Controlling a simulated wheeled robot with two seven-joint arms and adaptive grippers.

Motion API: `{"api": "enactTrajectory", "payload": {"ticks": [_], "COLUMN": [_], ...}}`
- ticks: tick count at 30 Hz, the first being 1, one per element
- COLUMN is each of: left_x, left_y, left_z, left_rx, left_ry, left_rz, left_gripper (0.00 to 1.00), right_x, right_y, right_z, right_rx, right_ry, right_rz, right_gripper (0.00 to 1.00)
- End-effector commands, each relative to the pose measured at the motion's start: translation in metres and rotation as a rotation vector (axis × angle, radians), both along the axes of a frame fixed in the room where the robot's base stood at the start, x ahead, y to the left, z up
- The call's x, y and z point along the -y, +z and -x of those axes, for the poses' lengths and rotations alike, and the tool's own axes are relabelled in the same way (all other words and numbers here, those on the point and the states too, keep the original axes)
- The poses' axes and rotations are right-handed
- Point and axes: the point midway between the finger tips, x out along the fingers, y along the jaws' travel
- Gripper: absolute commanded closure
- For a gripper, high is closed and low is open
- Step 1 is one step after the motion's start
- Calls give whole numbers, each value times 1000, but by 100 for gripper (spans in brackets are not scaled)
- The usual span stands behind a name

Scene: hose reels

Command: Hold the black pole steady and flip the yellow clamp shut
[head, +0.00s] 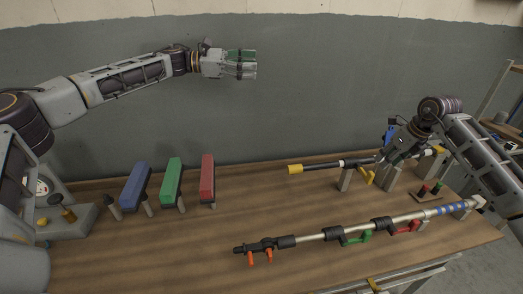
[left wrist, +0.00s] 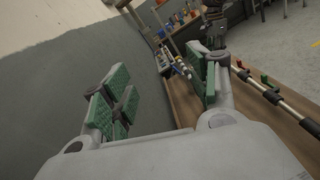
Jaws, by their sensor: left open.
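The black pole (head: 322,166) lies level toward the back right of the table, with a yellow end at its left. The yellow clamp (head: 368,176) hangs below the pole, beside a grey support; its latch detail is too small to tell. My left gripper (head: 243,65) is open and empty, high in front of the grey wall, well above and left of the pole. Its green-padded fingers stand apart in the left wrist view (left wrist: 165,98). My right gripper (head: 384,156) is at the pole, just right of the yellow clamp. Its fingers are too small and overlapped to judge.
A longer pole (head: 330,234) with green and red clamps lies along the front. Blue (head: 137,184), green (head: 172,182) and red (head: 207,178) blocks stand on posts at the left. The table (head: 190,245) is bare at front left.

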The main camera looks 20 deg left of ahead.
Motion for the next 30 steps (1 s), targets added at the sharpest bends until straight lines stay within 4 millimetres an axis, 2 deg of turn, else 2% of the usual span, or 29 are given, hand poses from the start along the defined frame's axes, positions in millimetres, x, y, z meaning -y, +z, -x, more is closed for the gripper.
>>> {"api": "enactTrajectory", "payload": {"ticks": [1, 3, 11, 21, 27, 30], "left_x": [5, 10, 25, 39, 45, 47], "left_y": [-19, -44, -136, -257, -315, -333], "left_z": [-3, -6, -13, -4, 9, 13], "left_rx": [-34, -80, -245, -456, -558, -590], "left_ry": [1, 6, 36, 79, 102, 109], "left_rz": [-4, -8, -25, -53, -71, -77], "left_gripper": [41, 41, 41, 41, 41, 41], "right_x": [0, 0, 0, 0, 0, 0], "right_y": [0, 0, 0, 0, 0, 0], "right_z": [0, 0, 0, 0, 0, 0], "right_rx": [0, 0, 0, 0, 0, 0], "right_ry": [0, 0, 0, 0, 0, 0], "right_rz": [0, 0, 0, 0, 0, 0], "right_gripper": [64, 64, 64, 64, 64, 64]}}
